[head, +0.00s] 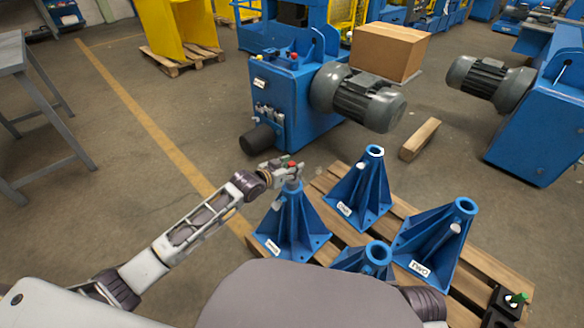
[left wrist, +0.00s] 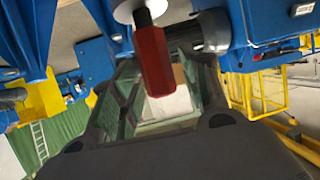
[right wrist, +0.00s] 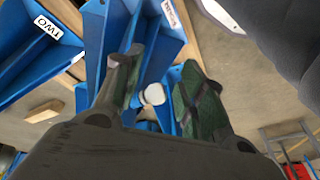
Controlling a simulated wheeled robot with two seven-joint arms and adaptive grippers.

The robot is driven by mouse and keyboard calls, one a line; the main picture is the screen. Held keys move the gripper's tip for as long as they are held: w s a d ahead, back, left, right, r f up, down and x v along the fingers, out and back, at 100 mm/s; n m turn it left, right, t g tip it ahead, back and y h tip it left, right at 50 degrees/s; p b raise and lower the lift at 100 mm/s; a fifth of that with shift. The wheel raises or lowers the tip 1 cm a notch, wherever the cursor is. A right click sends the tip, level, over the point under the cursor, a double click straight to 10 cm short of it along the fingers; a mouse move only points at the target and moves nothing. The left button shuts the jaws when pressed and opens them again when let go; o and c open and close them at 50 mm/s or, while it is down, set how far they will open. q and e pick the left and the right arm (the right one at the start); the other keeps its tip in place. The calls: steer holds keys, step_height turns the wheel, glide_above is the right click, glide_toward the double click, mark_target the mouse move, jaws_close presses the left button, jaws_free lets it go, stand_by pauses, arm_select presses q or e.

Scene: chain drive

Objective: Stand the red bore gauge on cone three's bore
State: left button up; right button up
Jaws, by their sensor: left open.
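The red bore gauge (head: 292,164) is upright at the top of the left blue cone (head: 297,222), whose label is too small to read. My left gripper (head: 282,170) is open around the gauge. In the left wrist view the gauge's red grip (left wrist: 153,60) and pale disc (left wrist: 138,10) show between the spread fingers (left wrist: 160,95). Whether the gauge is fully seated is hidden. A back cone (head: 362,190), a right cone (head: 440,240) labelled TWO and a front cone (head: 377,256) stand nearby. My right gripper (right wrist: 160,95) is open, with a white-capped knob (right wrist: 153,94) beyond its fingers.
The cones stand on a wooden pallet (head: 490,268). A black holder with a green-topped piece (head: 517,299) is at the lower right. A blue machine with a grey motor (head: 358,97) and a cardboard box (head: 390,50) stand behind.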

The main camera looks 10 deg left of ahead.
arm_select(q)
steer(key=shift+s+a+r, duration=0.2)
steer(key=shift+s+r, duration=0.05)
steer(key=shift+s, duration=0.15)
steer(key=p+v, duration=0.3)
steer(key=v, duration=0.7)
arm_select(e)
steer(key=shift+g, duration=0.4)
steer(key=f, duration=0.2)
steer(key=d+f, duration=0.1)
steer(key=f, duration=0.1)
steer(key=shift+s+f, duration=0.1)
steer(key=shift+f, duration=0.2)
steer(key=shift+s+f, duration=0.15)
steer(key=shift+s, duration=0.05)
